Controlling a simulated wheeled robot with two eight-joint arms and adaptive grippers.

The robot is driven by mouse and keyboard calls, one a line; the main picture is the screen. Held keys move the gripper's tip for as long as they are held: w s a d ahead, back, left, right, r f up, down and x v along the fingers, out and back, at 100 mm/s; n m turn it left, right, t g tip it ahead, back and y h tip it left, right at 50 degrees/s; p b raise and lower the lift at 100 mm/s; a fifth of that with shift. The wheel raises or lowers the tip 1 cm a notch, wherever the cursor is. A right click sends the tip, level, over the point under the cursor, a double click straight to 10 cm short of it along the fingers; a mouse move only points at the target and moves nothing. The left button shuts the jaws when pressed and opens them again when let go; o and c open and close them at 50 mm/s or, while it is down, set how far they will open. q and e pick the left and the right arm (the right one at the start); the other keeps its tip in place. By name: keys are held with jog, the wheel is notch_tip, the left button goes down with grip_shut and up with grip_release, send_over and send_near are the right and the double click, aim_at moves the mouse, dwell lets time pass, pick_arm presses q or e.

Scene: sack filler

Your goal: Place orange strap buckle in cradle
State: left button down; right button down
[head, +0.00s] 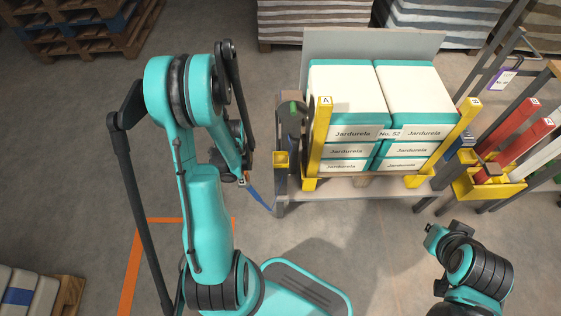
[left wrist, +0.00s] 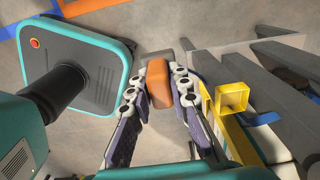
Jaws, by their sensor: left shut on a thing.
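The orange strap buckle (left wrist: 158,83) is held between the fingers of my left gripper (left wrist: 158,90) in the left wrist view. A grey-brown piece shows at its far end. In the head view my left gripper (head: 243,180) is mostly hidden behind my own arm, just left of the stand, and the buckle cannot be made out. A small open yellow square cradle (head: 281,159) is fixed on the stand's left side. It also shows in the left wrist view (left wrist: 231,97), right of the buckle and apart from it, and it looks empty. My right gripper cannot be made out.
Stacked Jardurela sacks (head: 352,107) stand between yellow corner posts (head: 322,130) on the grey stand (head: 300,207). A dark hanging piece (head: 291,130) is close behind the cradle. A rack with red parts (head: 520,145) stands at right. Floor left of the stand is clear.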

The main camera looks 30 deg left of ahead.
pick_arm(q)
jog(key=shift+w+p, duration=0.35)
jog(key=w+d+f, duration=0.1)
jog(key=w, duration=0.5)
jog(key=w+d+f+b, duration=0.1)
jog(key=w+d, duration=0.1)
jog(key=w, duration=0.4)
jog(key=w+d+f+b, duration=0.1)
jog(key=w, duration=0.5)
jog(key=shift+d+f, duration=0.15)
jog(key=f+b, duration=0.2)
jog(key=f, duration=0.2)
jog(key=shift+w, duration=0.2)
jog(key=shift+r, duration=0.1)
jog(key=c, duration=1.4)
grip_release()
